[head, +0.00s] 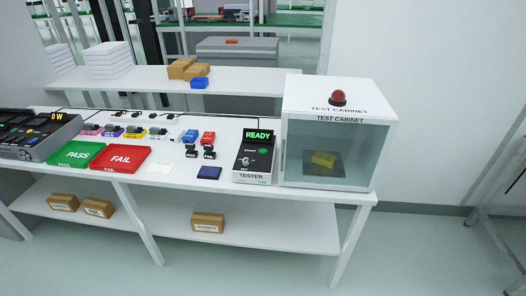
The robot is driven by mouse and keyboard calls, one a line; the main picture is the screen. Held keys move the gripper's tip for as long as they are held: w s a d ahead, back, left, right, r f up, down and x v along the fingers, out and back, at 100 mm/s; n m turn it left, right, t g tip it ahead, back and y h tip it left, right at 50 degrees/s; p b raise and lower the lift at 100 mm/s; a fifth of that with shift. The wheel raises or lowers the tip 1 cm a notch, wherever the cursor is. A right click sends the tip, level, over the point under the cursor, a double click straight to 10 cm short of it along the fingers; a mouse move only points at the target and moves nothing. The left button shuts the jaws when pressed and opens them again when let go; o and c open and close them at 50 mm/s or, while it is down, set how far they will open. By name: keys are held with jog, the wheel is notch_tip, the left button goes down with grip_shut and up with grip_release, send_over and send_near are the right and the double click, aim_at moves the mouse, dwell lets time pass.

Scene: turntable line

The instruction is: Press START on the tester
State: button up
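The tester (255,158) is a dark unit with a light front strip marked TESTER. It stands on the white bench just left of the test cabinet. Its display (258,135) reads READY in green. A green button (263,151) sits on its face, with small lettering to its left that looks like START. A small switch or knob sits below that lettering. My gripper is not in view.
A green PASS tray (75,153), a red FAIL tray (120,172) and a dark blue pad (209,173) lie left of the tester. Open floor lies in front.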

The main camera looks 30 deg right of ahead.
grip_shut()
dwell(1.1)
